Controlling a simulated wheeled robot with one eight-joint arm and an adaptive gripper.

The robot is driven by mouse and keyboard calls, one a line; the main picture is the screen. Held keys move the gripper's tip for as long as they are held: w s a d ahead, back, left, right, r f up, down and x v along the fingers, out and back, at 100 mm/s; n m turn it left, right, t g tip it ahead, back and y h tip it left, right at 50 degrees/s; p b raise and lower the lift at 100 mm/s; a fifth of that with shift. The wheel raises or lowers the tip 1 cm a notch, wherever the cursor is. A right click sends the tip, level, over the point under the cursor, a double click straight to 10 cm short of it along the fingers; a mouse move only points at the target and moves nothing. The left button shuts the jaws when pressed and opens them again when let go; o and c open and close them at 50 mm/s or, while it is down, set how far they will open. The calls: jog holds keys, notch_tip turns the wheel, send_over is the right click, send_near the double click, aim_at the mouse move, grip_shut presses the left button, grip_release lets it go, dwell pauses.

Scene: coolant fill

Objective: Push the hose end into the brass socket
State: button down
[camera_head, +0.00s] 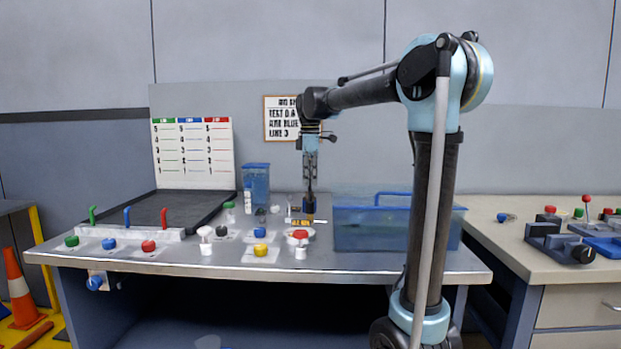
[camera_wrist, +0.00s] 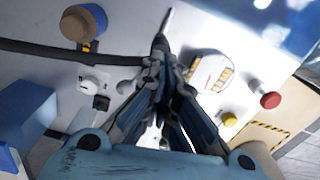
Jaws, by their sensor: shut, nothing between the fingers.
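My gripper (camera_wrist: 160,48) points down at the bench, its fingers together with nothing seen held. In the head view my gripper (camera_head: 310,208) is low over the middle of the bench. A dark hose (camera_wrist: 75,53) runs from the left edge of the wrist view to beside my fingertips; the fingers hide where it ends. A slim grey tip (camera_wrist: 167,20) shows just beyond the fingertips; I cannot tell whether it belongs to the hose. A tan round piece with a blue base (camera_wrist: 84,25) stands left of the fingertips. I cannot clearly identify the brass socket.
A translucent blue tank (camera_head: 375,228) stands right of my gripper. A blue container (camera_head: 256,183) stands behind it to the left. Several coloured knobs, including a yellow one (camera_head: 260,249) and a red one (camera_head: 148,246), occupy the front. A black tray (camera_head: 165,207) lies at left.

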send_over(310, 210)
jog(key=w, duration=0.2)
jog(key=shift+s+f, duration=0.15)
jog(key=shift+f, duration=2.4)
jog(key=shift+f, duration=0.35)
jog(key=shift+r, duration=0.1)
